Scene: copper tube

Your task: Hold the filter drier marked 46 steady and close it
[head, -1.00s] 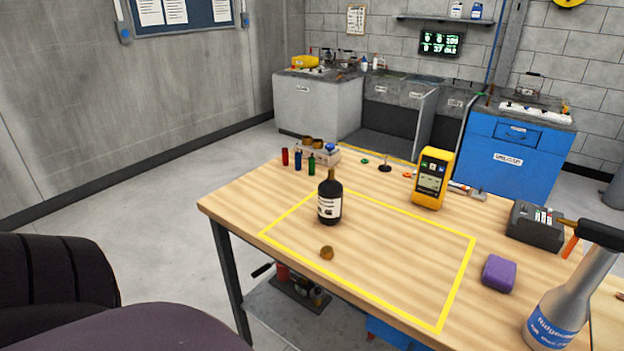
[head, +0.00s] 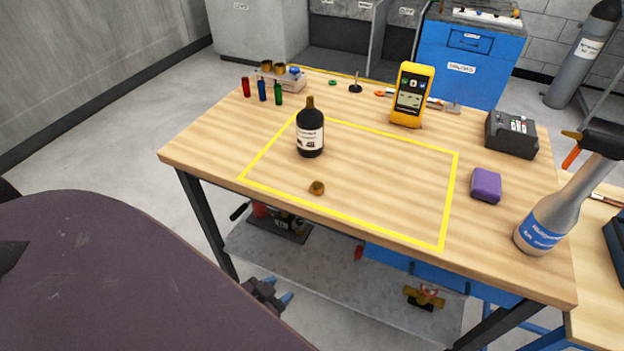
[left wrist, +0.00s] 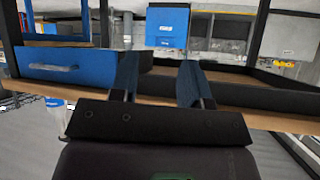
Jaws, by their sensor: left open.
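The filter drier (head: 310,135) is a black bottle-shaped body with a white label and a brass neck. It stands upright inside the yellow outline on the bench; the label's number is too small to read surely. A small brass cap (head: 317,187) lies apart from it, nearer the front edge of the outline. My left gripper (head: 268,292) is low in front of the bench, below the top, well away from both. In the left wrist view its two blue fingers (left wrist: 158,85) are apart with nothing between them. My right gripper is out of view.
The wooden bench top (head: 215,150) has free room around the drier. A yellow meter (head: 411,95), a purple block (head: 486,185), a grey torch bottle (head: 548,220) and a dark device (head: 511,135) stand to the right. Small coloured bottles (head: 262,90) stand at the back left. A lower shelf (head: 330,275) holds tools.

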